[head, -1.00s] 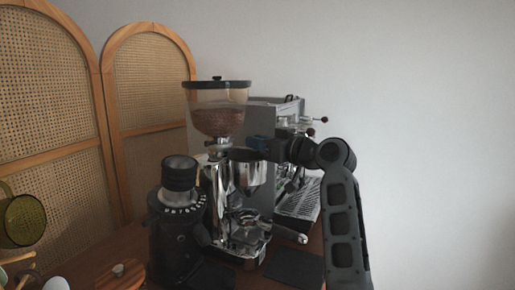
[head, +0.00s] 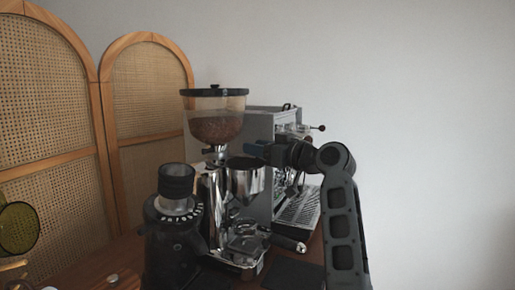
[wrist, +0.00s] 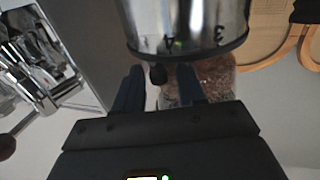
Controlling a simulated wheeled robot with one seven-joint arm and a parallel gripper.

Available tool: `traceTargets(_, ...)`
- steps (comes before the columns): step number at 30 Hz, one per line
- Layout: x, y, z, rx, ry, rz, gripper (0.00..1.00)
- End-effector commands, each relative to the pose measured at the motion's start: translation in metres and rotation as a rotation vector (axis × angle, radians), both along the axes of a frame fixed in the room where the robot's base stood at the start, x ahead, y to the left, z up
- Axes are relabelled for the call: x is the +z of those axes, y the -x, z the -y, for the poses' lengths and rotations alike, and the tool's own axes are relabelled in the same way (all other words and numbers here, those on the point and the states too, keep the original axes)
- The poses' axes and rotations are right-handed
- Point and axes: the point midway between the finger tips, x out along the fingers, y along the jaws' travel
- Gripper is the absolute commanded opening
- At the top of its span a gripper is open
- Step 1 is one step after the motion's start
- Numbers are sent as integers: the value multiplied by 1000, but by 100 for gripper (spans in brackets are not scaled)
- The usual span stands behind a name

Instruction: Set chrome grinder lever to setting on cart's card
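The chrome grinder (head: 210,205) stands on the cart in the head view, under a clear bean hopper (head: 214,125). The wrist view shows its chrome collar (wrist: 185,22) close up, with the numbers 4 and 3 and a small green mark near the 4. A dark lever knob (wrist: 158,75) sticks out below the collar, near the 4. My gripper (head: 256,150) is beside the collar, just below the hopper. In the wrist view its two blue fingers are apart, on either side of the knob; I cannot tell whether they touch it. I see no readable card.
A black grinder (head: 173,240) with a numbered dial stands at the front left. An espresso machine (head: 265,130) is behind the chrome grinder. A dark mat (head: 292,274) lies at the front.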

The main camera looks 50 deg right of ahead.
Motion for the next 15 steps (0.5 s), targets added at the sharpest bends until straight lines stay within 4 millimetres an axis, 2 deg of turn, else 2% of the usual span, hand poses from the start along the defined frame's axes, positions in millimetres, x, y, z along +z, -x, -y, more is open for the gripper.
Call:
traceTargets(9, -2, 49, 4, -4, 3, 2, 40)
traceTargets(15, -1, 70, 5, -2, 1, 3, 40)
